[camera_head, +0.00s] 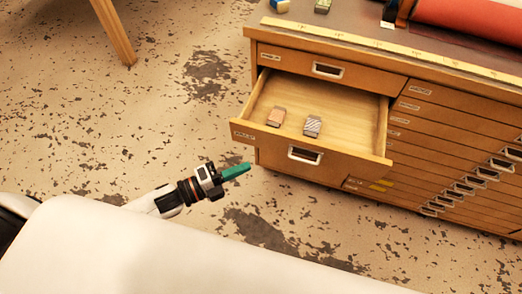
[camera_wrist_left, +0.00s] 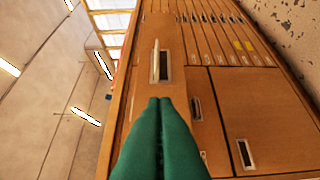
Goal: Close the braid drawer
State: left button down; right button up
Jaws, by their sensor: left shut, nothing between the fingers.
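The open drawer (camera_head: 262,135) is the second from the top on the left side of the wooden cabinet. It is pulled well out, and its front has a metal handle (camera_head: 305,154) and a label too small to read. In the left wrist view the shut fingertips (camera_wrist_left: 160,99) point at the cabinet fronts, near a handle (camera_wrist_left: 160,66); contact cannot be told.
A closed drawer (camera_head: 280,60) sits above the open one. Several shallow closed drawers (camera_head: 450,150) fill the cabinet's right side. The top holds a yellow ruler (camera_head: 390,47) and a red roll (camera_head: 470,18). A wooden leg (camera_head: 115,30) stands at upper left. The speckled floor (camera_head: 120,125) is clear.

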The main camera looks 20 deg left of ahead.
aim_at(274, 143)
pick_arm(q)
jog(key=w+d, duration=0.1)
jog(key=w, duration=0.1)
jog(key=w+d+b, duration=0.1)
jog(key=w, duration=0.1)
jog(key=w+d, duration=0.1)
jog(key=w, duration=0.1)
jog(key=shift+w+d+f+b, duration=0.15)
jog(key=shift+d+b, duration=0.1)
jog(key=shift+b, duration=0.15)
jog(key=shift+w, duration=0.5)
pick_arm(e)
jog(key=shift+a+f, duration=0.2)
jog(key=shift+f, duration=1)
pick_arm(q)
jog(key=shift+w, duration=0.1)
pick_arm(e)
jog(key=shift+w, duration=0.1)
